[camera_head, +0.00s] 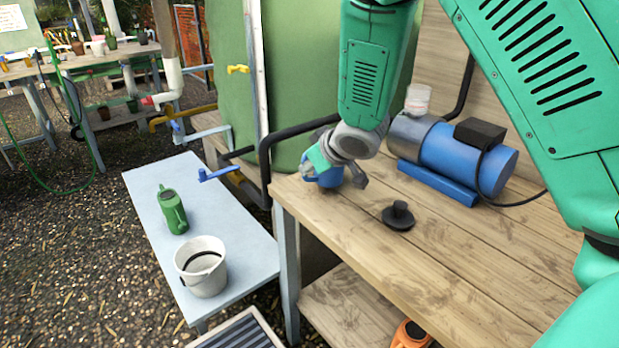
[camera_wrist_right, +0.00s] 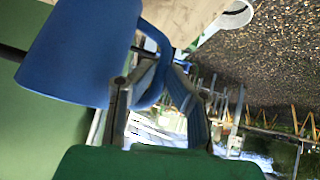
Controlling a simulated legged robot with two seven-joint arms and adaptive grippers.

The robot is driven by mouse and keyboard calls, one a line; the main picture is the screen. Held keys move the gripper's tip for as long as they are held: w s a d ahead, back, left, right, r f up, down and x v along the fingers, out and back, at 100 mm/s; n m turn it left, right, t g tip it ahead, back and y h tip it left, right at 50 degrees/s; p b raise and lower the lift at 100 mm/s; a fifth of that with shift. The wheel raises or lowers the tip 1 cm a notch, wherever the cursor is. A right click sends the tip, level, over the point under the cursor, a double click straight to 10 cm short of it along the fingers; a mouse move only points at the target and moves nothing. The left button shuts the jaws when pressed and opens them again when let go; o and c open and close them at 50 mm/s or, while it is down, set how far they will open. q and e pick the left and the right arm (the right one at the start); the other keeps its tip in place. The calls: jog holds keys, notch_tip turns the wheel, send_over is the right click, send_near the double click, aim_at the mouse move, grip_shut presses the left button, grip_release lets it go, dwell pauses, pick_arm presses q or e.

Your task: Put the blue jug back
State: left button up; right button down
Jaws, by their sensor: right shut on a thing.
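The blue jug (camera_head: 325,177) is at the left end of the wooden workbench (camera_head: 345,240) in the head view, partly hidden by my right gripper (camera_head: 335,172). I cannot tell whether its base touches the bench top. In the right wrist view the blue jug (camera_wrist_right: 85,50) fills the upper left, with its curved handle between the fingers of my right gripper (camera_wrist_right: 165,95). The right gripper is shut on the handle. My left gripper is not in view.
A black knobbed lid (camera_head: 398,215) and a blue pump (camera_head: 455,158) stand on the workbench. A green watering can (camera_head: 173,211) and a white bucket (camera_head: 202,268) are on the lower grey table (camera_head: 148,187). A large green tank (camera_head: 300,80) stands behind.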

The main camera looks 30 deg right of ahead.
notch_tip(320, 180, down, 2)
jog(key=shift+w+f, duration=0.1)
jog(key=c, duration=1.6)
grip_release()
jog(key=shift+o, duration=0.2)
